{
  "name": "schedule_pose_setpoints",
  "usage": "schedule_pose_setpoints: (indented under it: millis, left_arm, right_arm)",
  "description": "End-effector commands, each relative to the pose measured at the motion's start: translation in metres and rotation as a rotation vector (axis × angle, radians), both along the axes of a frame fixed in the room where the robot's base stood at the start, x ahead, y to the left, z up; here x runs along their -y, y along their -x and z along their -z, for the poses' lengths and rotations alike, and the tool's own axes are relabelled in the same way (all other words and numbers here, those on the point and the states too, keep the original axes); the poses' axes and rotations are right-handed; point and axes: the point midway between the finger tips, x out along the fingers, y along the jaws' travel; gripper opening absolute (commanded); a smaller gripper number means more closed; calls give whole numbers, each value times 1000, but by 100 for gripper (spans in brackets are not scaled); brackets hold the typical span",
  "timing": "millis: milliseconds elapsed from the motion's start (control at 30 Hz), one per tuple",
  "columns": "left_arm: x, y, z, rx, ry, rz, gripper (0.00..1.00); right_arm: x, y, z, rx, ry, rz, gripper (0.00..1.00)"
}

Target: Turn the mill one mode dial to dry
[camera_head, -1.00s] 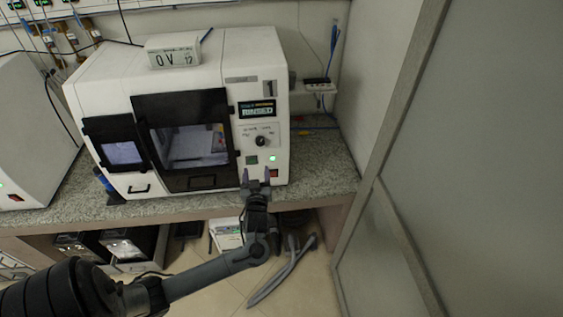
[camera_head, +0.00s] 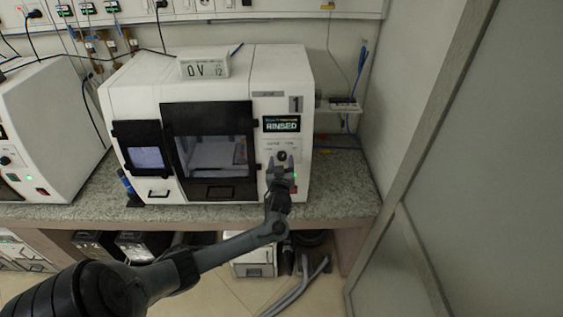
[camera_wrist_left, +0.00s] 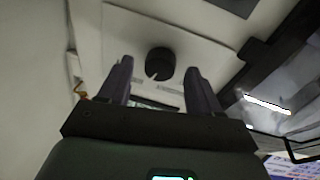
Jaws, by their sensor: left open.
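The mill, a white machine (camera_head: 300,81) marked "1", stands on the counter. Its small screen (camera_head: 281,124) reads "RINSED". The black round mode dial (camera_head: 282,156) is on the panel below the screen. It also shows in the left wrist view (camera_wrist_left: 159,63), beyond the fingers and between them, with a light notch at its lower edge. My left gripper (camera_head: 280,163) is open in front of the panel, just below the dial. In the left wrist view my left gripper (camera_wrist_left: 160,85) has both fingers apart and nothing between them. The dial's setting is too small to read. My right gripper is not in view.
A dark-framed window door (camera_head: 212,150) and a smaller window (camera_head: 146,158) are left of the panel. A box marked "OV 12" (camera_head: 204,66) sits on top. Another white machine (camera_head: 45,125) stands at left. A partition (camera_head: 480,160) closes off the right side.

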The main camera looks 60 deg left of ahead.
Motion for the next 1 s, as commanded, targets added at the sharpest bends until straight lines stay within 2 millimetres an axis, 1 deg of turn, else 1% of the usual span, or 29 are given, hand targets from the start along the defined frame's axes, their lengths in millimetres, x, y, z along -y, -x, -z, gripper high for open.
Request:
schedule_pose_setpoints:
  millis: [100, 400, 767, 1000]
  left_arm:
    - [-4, -3, 0, 1, 1, -1, 64]
    - [-5, -3, 0, 1, 1, 0, 64]
    - [-5, -3, 0, 1, 1, 0, 9]
    - [-5, -3, -1, -17, -9, 3, 8]
  right_arm:
    - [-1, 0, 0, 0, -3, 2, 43]
    - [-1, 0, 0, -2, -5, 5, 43]
    - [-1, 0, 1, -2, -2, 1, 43]
    - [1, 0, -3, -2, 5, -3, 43]
